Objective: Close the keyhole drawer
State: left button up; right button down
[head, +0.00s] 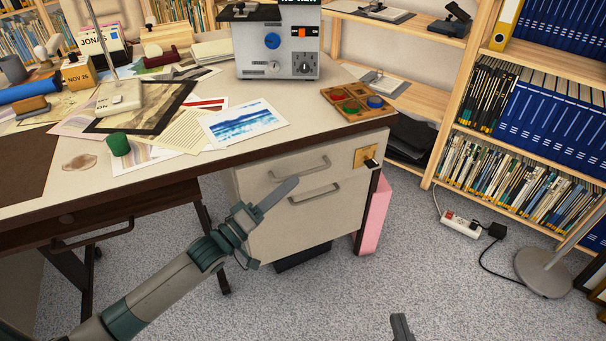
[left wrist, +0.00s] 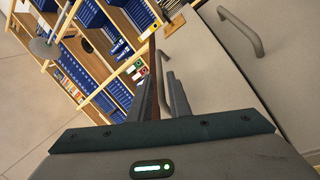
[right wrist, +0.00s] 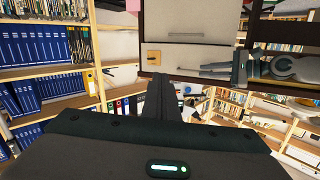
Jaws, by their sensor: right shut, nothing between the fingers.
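The keyhole drawer is the upper pale drawer (head: 265,182) under the desk's right end. It has a bar handle (head: 300,170) and a brass keyhole plate (head: 366,155) with a dark piece. I cannot tell how far it stands out. My left gripper (head: 282,194) is in front of the drawer fronts, apart from the handles, and looks partly open and empty. In the left wrist view its fingers (left wrist: 163,95) point along the fronts. My right gripper (head: 400,327) is low at the bottom edge, shut and empty. The right wrist view shows the keyhole plate (right wrist: 154,57) beyond its fingers (right wrist: 160,98).
A lower drawer handle (head: 315,194) sits below the upper one. A pink bin (head: 376,215) stands right of the drawers. The desktop (head: 300,120) holds papers and a grey device (head: 278,45). A power strip (head: 460,224) and lamp base (head: 543,272) are on the floor at right.

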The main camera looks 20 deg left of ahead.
aim_at(303, 172)
pick_arm(q)
jog(key=x, duration=0.4)
jog(key=shift+x, duration=0.85)
pick_arm(e)
jog(key=shift+a+r+t, duration=0.1)
jog(key=shift+r+t, duration=0.5)
jog(key=shift+r, duration=0.4)
pick_arm(q)
jog(key=shift+c, duration=0.3)
grip_shut()
